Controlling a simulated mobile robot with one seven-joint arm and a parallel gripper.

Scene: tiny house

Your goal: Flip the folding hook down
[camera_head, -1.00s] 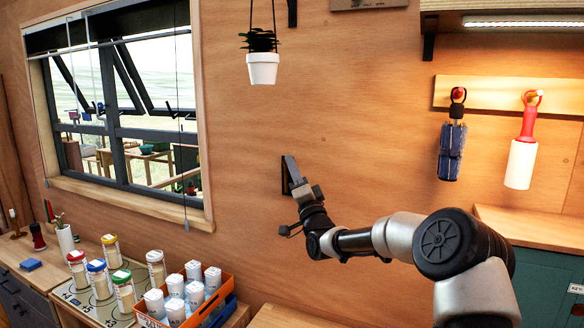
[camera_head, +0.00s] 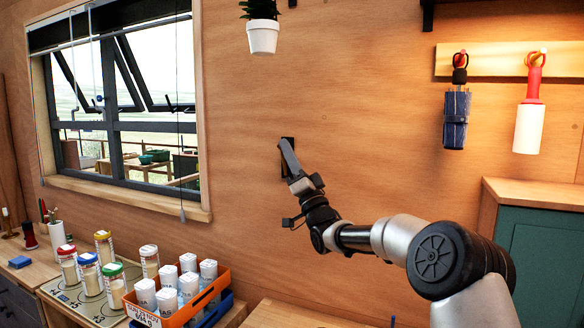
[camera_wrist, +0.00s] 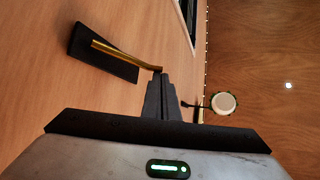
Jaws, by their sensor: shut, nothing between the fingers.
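The folding hook shows in the wrist view as a brass arm (camera_wrist: 122,54) on a dark plate (camera_wrist: 110,66) fixed to the wooden wall. The arm slants away from the plate, and its free end is at my fingertips. I cannot tell if they touch. My gripper (camera_wrist: 161,82) is shut and empty, just beside that end. In the head view the dark hook plate (camera_head: 289,141) is on the wall right of the window. My gripper (camera_head: 287,150) covers most of it, and the brass arm cannot be made out there.
A white hanging pot (camera_head: 263,37) is above the hook. The window (camera_head: 120,110) is to the left. Jars (camera_head: 90,274) and an orange crate (camera_head: 215,289) stand on the counter below. A blue folded item (camera_head: 455,120) and a red-handled roll (camera_head: 529,125) hang at right. The wall around the hook is clear.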

